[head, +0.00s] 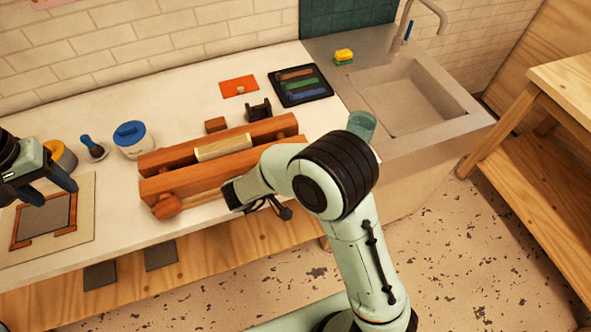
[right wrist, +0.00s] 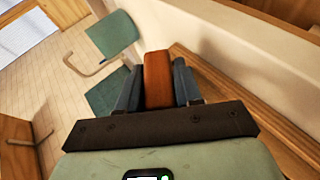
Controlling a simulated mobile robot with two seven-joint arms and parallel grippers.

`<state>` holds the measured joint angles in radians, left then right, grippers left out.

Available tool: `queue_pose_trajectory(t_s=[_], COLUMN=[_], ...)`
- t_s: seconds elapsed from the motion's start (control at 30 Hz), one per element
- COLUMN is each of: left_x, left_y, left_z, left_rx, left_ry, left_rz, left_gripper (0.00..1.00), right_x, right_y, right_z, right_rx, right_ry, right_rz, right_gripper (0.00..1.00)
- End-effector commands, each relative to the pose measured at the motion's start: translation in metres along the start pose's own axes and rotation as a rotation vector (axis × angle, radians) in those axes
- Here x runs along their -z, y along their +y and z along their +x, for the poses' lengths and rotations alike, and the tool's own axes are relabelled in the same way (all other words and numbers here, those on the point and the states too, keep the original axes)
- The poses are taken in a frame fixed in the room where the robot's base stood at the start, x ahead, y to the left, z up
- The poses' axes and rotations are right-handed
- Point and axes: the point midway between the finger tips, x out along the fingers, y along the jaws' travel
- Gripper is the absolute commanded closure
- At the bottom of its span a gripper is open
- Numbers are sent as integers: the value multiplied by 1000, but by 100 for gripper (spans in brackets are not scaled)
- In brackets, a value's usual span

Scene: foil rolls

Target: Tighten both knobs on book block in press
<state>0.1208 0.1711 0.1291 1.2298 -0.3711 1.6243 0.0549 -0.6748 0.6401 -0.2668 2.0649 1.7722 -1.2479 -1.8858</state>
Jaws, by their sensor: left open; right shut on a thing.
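The wooden press (head: 215,171), two reddish-brown beams, stands at the worktop's front edge with a cream book block (head: 223,146) between the beams. Its left round knob (head: 167,206) stands out from the front beam. My right gripper (head: 258,203) is at the right part of the front beam, partly hidden by its own arm. In the right wrist view its fingers are shut on a brown wooden piece (right wrist: 158,80), which appears to be the right knob; the head view hides that knob. My left gripper (head: 45,187) is open and empty at the far left, apart from the press.
A sink (head: 410,95) lies right.

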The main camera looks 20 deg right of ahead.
Motion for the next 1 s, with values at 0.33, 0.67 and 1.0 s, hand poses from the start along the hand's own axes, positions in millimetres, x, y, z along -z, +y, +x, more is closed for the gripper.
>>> queue_pose_trajectory(t_s=[0.33, 0.67, 1.0], left_x=[0, 0, 0], left_y=[0, 0, 0], left_z=[0, 0, 0], left_rx=[0, 0, 0], left_ry=[0, 0, 0], left_rz=[0, 0, 0], left_gripper=[43, 43, 43], right_x=[-2, -1, 0], right_y=[-1, 0, -1], right_z=[0, -1, -52], right_rx=[1, 0, 3], right_ry=[-5, -2, 4], right_rz=[0, 0, 2], right_gripper=[56, 45, 45])
